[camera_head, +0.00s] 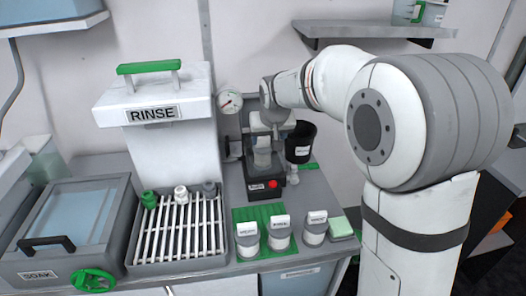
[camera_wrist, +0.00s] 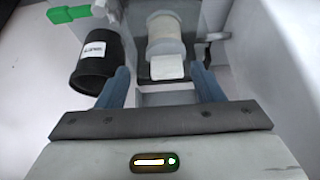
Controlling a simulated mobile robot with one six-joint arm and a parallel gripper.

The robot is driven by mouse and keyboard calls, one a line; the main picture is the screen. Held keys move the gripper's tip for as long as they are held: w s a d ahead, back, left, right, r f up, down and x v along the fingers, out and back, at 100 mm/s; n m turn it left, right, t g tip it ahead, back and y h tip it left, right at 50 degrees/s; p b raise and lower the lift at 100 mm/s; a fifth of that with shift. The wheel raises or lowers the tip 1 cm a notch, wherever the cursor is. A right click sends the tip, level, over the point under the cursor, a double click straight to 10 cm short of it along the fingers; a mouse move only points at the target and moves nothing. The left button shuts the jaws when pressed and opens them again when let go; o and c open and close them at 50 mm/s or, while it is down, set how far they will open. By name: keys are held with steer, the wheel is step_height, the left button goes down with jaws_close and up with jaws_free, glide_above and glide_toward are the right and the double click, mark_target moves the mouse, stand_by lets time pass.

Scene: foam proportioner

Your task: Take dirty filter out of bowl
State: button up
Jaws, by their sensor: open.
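A pale cylinder (camera_wrist: 165,30) with a blank-looking white tag stands on a dark base, ahead of my gripper in the wrist view. In the head view a pale, bowl-like body (camera_head: 262,158) sits on the black stand (camera_head: 263,188) under my wrist. I cannot tell filter from bowl there, nor see how dirty it is. My gripper (camera_wrist: 161,88) is open, its two blue-grey fingers apart with nothing held between them. The fingertips point toward the cylinder, which appears beyond them. In the head view my gripper is mostly hidden by its wrist.
A black labelled cup (camera_head: 300,143) stands right of the stand; it is close by the left finger in the wrist view (camera_wrist: 96,62). A red button (camera_head: 273,184) is on the stand's front. Several labelled jars (camera_head: 280,236), a rack (camera_head: 180,230) and the RINSE unit (camera_head: 155,105) stand nearby.

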mark_target(263, 142)
steer(key=x, duration=0.2)
steer(key=w+x, duration=0.1)
steer(key=x, duration=0.2)
steer(key=a+r+p+x, duration=0.1)
steer(key=x, duration=0.2)
steer(key=shift+w+f, duration=0.25)
steer(key=shift+w, duration=0.15)
steer(key=shift+c, duration=0.5)
steer(key=c, duration=0.5)
steer(key=shift+c, duration=0.2)
steer(key=shift+r, duration=0.1)
